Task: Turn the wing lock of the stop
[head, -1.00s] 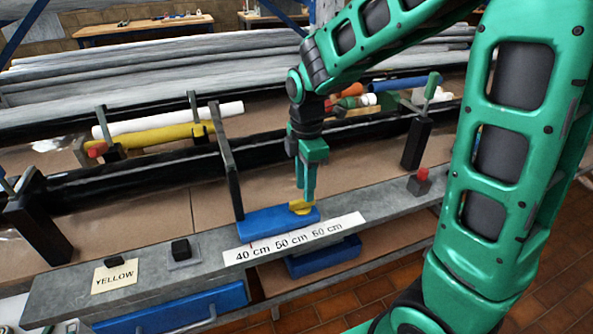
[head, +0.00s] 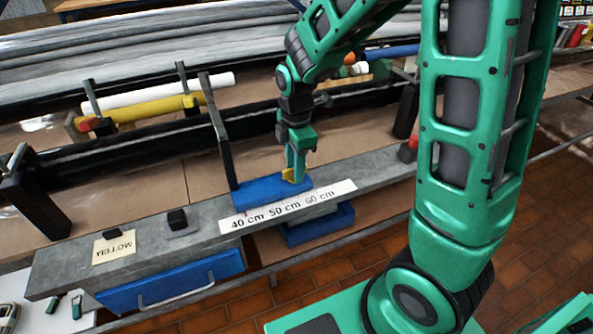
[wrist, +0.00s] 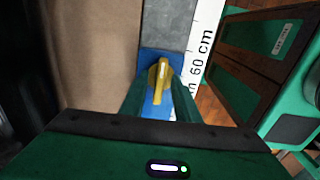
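The stop is a blue block (head: 262,191) on the grey rail behind the scale strip, below a dark upright plate. Its yellow wing lock (head: 288,175) is on top at the block's right end. My gripper (head: 296,178) points down at that end, partly covering the wing. In the wrist view the wing lock (wrist: 161,75) stands between the two green fingers, its long side running roughly along them. Blue shows beside the wing, so the fingers look apart and not closed on it. Whether one finger touches it, I cannot tell.
The scale strip (head: 290,206) reads 40, 50 and 60 cm; the block's left end is near 40. A YELLOW card (head: 114,248) and black knob (head: 177,219) are left on the rail. A yellow tube (head: 150,112) and white tube lie behind. Dark posts flank the work area.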

